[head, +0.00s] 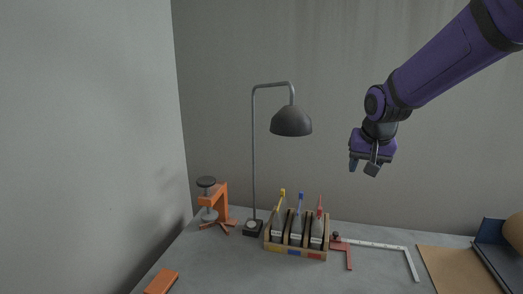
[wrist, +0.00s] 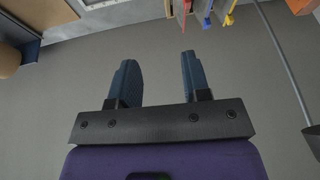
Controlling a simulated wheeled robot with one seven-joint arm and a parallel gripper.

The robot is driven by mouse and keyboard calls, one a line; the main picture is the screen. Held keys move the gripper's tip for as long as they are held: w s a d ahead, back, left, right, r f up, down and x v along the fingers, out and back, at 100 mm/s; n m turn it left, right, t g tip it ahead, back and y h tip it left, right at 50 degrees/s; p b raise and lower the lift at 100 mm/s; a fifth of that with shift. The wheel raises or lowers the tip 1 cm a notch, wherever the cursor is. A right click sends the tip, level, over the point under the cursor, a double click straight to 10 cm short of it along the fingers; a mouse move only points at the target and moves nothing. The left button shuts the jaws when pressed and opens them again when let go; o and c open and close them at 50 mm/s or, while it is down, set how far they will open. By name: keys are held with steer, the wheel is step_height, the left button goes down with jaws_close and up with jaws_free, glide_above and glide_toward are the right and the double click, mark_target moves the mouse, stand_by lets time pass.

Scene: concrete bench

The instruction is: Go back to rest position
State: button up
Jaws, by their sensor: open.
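My gripper (head: 364,168) hangs in the air in front of the back wall in the head view, on my purple arm, above the right half of the bench. In the wrist view its two dark blue fingers (wrist: 157,80) stand apart with nothing between them. The gripper is open and empty and touches nothing.
On the bench (head: 215,262) stand an orange clamp (head: 221,200), a dark lamp (head: 291,122) and a wooden rack (head: 275,246) with several colour-handled tools. A metal square (head: 375,245) and a brown board (head: 455,270) lie to the right. An orange block (head: 161,281) lies front left.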

steer(key=s+d+r, duration=0.1)
steer(key=s+r, duration=0.1)
steer(key=s, duration=0.7)
steer(key=s+d+r+n, duration=0.1)
steer(key=s+d+r, duration=0.1)
steer(key=s, duration=0.8)
steer(key=s+d+r+n, duration=0.1)
steer(key=s+r, duration=0.1)
steer(key=s, duration=0.8)
steer(key=shift+s+d+r+t, duration=0.2)
steer(key=shift+d+r+t, duration=0.1)
steer(key=shift+r+t, duration=0.1)
